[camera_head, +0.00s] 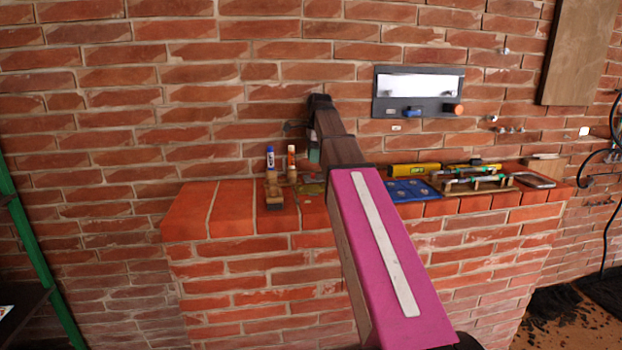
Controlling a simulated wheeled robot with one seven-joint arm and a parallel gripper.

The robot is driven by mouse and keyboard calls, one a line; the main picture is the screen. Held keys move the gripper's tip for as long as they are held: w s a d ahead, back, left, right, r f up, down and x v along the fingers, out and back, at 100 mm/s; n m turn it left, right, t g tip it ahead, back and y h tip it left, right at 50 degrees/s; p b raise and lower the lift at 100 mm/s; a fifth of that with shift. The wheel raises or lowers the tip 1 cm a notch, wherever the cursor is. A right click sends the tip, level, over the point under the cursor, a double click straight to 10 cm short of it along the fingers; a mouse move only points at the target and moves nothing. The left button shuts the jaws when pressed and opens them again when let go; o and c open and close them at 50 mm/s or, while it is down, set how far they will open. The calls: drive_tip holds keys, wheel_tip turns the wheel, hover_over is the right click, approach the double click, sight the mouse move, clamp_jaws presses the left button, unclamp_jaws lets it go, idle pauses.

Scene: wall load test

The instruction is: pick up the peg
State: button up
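I cannot single out the peg with certainty at this size. Several small upright and lying items stand on the brick ledge (231,212), among them a blue-and-white stick (270,158) and an orange-and-white stick (292,158) by a wooden stand (273,188). My arm reaches from the lower right up over the ledge. Its dark end, with my gripper (297,127), is near the wall above and right of the two sticks. The fingers are too small and partly hidden behind the arm, so their opening and anything held cannot be told.
Right of my arm lie a blue tray (410,191), a yellow level (414,169), a rack with rods (474,181) and a dark flat device (534,181). A grey panel (384,107) and a wooden board (577,50) are on the wall. The ledge's left end is clear.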

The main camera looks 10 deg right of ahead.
sight(313, 176)
drive_tip(key=shift+w+f, duration=0.15)
drive_tip(key=shift+f, duration=3.1)
clamp_jaws()
